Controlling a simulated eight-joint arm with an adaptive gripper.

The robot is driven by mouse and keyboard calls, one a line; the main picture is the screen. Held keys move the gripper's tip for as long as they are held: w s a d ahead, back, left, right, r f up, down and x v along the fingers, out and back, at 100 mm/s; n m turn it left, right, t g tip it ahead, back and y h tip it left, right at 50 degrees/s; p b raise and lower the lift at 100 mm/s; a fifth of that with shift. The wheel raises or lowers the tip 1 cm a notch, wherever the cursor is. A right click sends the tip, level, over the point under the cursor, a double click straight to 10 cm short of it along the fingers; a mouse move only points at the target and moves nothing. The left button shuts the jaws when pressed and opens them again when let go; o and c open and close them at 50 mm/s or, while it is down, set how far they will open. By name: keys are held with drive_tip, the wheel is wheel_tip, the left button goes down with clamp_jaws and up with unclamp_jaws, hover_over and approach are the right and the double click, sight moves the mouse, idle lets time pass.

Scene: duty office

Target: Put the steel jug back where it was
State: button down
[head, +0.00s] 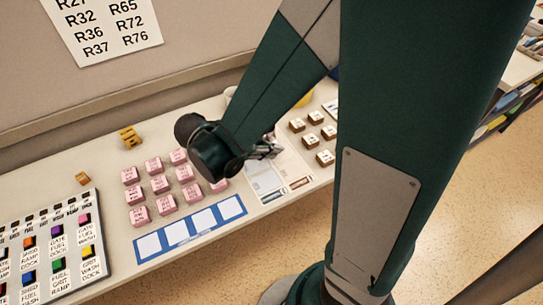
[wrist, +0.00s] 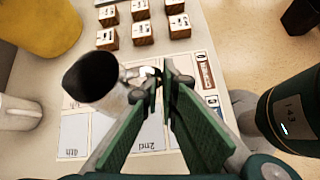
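The steel jug (wrist: 112,97) shows in the wrist view left of my fingers, with its dark mouth up and its handle toward my fingertips. My gripper (wrist: 160,78) has its tips drawn close together at the handle and appears shut on it. The jug stands about upright over a printed sheet with marked fields (wrist: 143,136); whether its base touches the sheet is hidden. In the head view my gripper (head: 266,150) is low over the same sheet (head: 290,165), and my arm hides the jug.
Brown-sided blocks (head: 313,130) stand right of the sheet and pink blocks (head: 160,184) left of it. A yellow container (wrist: 45,28) and a pale cylindrical vessel (wrist: 15,114) stand near the jug. A blue strip with white squares (head: 190,227) lies along the front edge.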

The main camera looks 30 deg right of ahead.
drive_tip(key=shift+f+b, duration=0.55)
drive_tip(key=shift+f, duration=1.4)
drive_tip(key=shift+f, duration=0.1)
drive_tip(key=c, duration=2.7)
unclamp_jaws()
drive_tip(key=shift+o, duration=0.2)
drive_tip(key=shift+a+r, duration=0.1)
drive_tip(key=shift+r, duration=0.15)
drive_tip(key=p+v, duration=0.3)
drive_tip(key=v, duration=0.8)
drive_tip(key=shift+a+r, duration=0.2)
drive_tip(key=shift+a, duration=0.1)
drive_tip(key=shift+d+r, duration=0.1)
